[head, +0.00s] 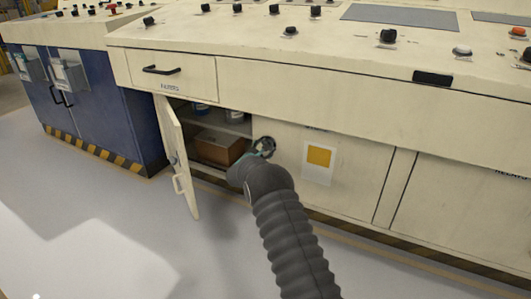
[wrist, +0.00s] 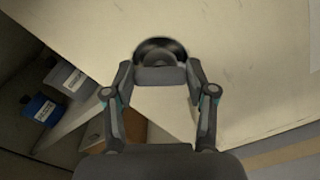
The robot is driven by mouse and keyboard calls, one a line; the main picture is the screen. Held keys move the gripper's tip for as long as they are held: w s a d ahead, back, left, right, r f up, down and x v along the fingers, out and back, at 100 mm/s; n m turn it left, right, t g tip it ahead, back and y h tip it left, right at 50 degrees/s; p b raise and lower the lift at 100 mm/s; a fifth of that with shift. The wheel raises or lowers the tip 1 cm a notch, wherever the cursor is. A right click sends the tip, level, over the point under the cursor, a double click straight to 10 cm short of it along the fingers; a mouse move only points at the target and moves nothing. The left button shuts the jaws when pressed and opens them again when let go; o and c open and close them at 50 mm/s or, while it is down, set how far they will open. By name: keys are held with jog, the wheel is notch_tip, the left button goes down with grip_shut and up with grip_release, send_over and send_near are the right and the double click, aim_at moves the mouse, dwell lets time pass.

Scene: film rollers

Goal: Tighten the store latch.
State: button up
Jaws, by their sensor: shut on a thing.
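The store latch (wrist: 160,48) appears as a dark round knob with a grey grip, on the cream panel beside the open cupboard. In the wrist view the two fingers of my gripper (wrist: 160,76) close on either side of its grey grip. In the head view the latch (head: 266,144) is partly covered by my gripper (head: 258,153), which reaches it from the front. The knob's rim looks blurred, and no marking of its setting can be read.
The cupboard door (head: 177,158) stands open to the left, its handle facing outward. Inside are a brown box (head: 218,148) and containers on a shelf (head: 232,125). A yellow-marked sheet (head: 318,160) is right of the latch. The floor (head: 120,230) in front is clear.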

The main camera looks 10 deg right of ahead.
jog(key=m, duration=0.5)
jog(key=shift+m, duration=0.3)
jog(key=shift+f+m, duration=0.1)
jog(key=shift+m, duration=2.1)
jog(key=o, duration=1.2)
jog(key=shift+d, duration=0.1)
jog(key=shift+c, duration=0.2)
jog(key=v, duration=1.2)
